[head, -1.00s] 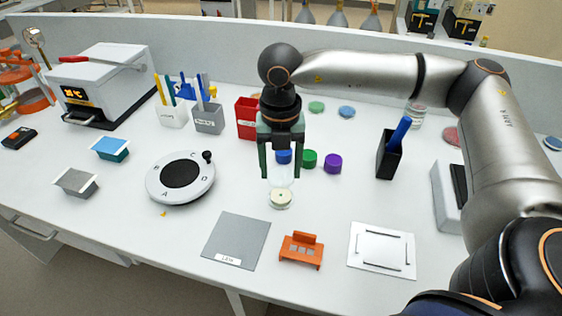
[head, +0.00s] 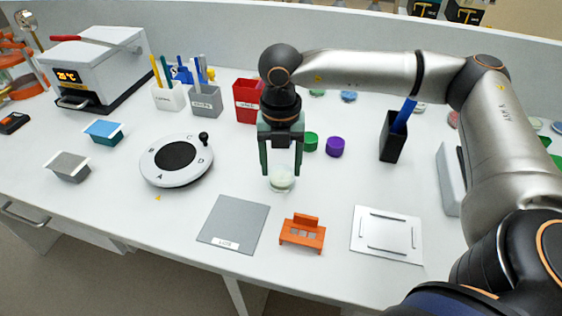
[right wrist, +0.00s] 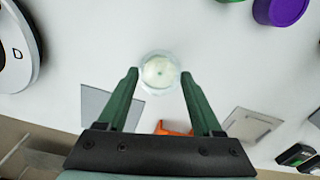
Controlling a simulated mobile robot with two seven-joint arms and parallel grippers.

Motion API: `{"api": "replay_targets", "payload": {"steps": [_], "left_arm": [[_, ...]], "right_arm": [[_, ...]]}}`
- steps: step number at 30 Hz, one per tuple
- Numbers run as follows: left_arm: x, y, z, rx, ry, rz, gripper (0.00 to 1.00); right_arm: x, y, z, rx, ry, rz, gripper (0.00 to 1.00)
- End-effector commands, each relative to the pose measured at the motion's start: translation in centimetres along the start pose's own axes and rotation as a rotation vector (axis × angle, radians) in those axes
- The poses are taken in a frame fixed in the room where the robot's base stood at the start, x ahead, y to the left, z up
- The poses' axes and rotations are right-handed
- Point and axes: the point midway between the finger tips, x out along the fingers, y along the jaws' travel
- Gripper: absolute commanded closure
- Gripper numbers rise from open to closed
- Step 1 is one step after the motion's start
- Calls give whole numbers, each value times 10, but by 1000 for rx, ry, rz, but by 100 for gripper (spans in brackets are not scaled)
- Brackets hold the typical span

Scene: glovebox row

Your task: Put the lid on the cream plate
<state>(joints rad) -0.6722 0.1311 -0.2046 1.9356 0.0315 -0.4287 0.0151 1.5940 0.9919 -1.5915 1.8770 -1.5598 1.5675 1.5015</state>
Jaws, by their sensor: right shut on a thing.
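The cream plate (head: 281,186) is a small round dish with a pale cream filling, standing on the white bench below my right gripper (head: 281,173). In the right wrist view it shows between the fingertips (right wrist: 160,73). My right gripper points straight down, its green fingers shut on the clear lid (head: 282,174), which is at or just above the plate. The lid's pale rim surrounds the plate in the right wrist view (right wrist: 146,60). I cannot tell whether lid and plate touch. My left gripper is out of view.
A grey mat (head: 233,223), an orange rack (head: 302,233) and a white framed pad (head: 387,234) lie in front. A round dial device (head: 177,160) is to the left. Green (head: 310,141) and purple (head: 335,146) caps and a black pen holder (head: 393,138) stand behind and right.

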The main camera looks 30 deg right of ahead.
Motion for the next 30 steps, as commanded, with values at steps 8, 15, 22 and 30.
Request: {"api": "replay_targets", "payload": {"steps": [8,15,22,30], "left_arm": [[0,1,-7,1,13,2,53],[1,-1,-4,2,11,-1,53],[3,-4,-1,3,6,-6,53],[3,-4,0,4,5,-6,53]], "right_arm": [[-1,0,0,-1,0,0,84],[0,0,0,-1,0,0,84],[-1,0,0,0,-1,0,84],[-1,0,0,0,0,0,84]]}}
